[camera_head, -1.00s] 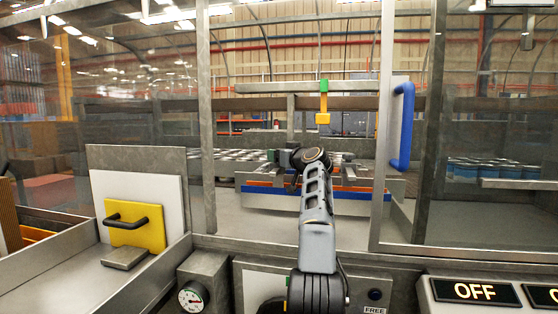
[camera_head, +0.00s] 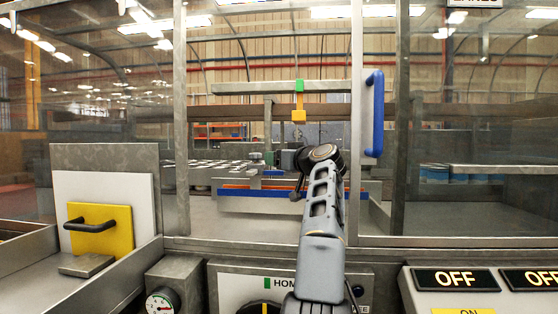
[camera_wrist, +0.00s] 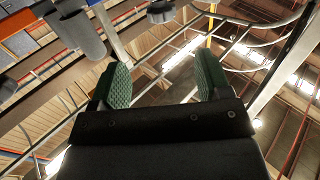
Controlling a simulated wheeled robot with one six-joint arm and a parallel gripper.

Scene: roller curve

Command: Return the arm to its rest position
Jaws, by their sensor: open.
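My arm rises from the bottom of the head view, in front of the glazed enclosure, and bends at a dark joint near the middle of the picture. In the head view my gripper is mostly hidden behind that joint. In the wrist view my gripper (camera_wrist: 160,85) shows two green ridged finger pads set wide apart, open, with nothing between them. The wrist view looks up toward the ceiling beams and lights.
A blue handle (camera_head: 375,113) is on the enclosure door frame at right. A yellow plate (camera_head: 99,230) with a black handle stands at left. A gauge (camera_head: 160,303), a HOME dial panel (camera_head: 228,290) and OFF signs (camera_head: 455,280) line the front. A roller line with a blue-orange edge (camera_head: 262,193) lies behind the opening.

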